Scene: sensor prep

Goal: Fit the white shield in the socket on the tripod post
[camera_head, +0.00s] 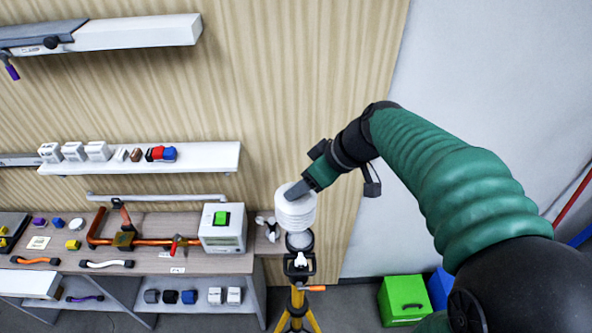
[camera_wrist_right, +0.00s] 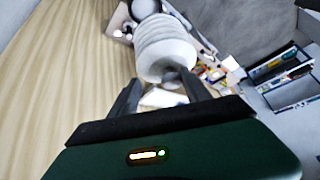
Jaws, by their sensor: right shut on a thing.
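The white ribbed shield (camera_head: 296,213) is at the tip of my right gripper (camera_head: 299,189), which is shut on it from the upper right. In the right wrist view the shield (camera_wrist_right: 165,48) is at the ends of the two dark fingers of this gripper (camera_wrist_right: 165,88). The dark, round socket (camera_head: 300,241) on top of the yellow tripod post (camera_head: 297,303) shows directly below the shield. I cannot tell whether shield and socket touch. My left gripper is not in view.
A green crate (camera_head: 404,299) and a blue one (camera_head: 440,287) are on the floor right.

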